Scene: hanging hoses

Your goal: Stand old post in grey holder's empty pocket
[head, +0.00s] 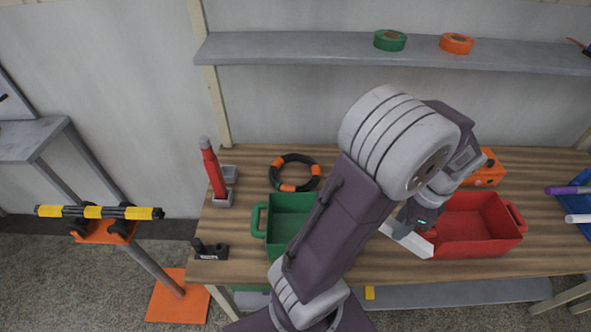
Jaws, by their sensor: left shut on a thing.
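A red post (213,172) with a grey top stands, slightly tilted, in one pocket of the grey holder (222,201) at the table's left end. The holder's other pocket, behind and to the right, looks empty. My left gripper (411,233) is at the left side of the red bin, far to the right of the holder. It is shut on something. A pale, flat piece shows at the jaws, but I cannot tell whether it is a finger or the held thing. My arm hides much of this area. My right gripper is not in view.
A green bin (286,201) stands partly behind my arm, and a red bin (472,232) is to its right. A black-and-orange ring (294,187) and a small black block (209,252) lie near the holder. A shelf (300,47) runs above.

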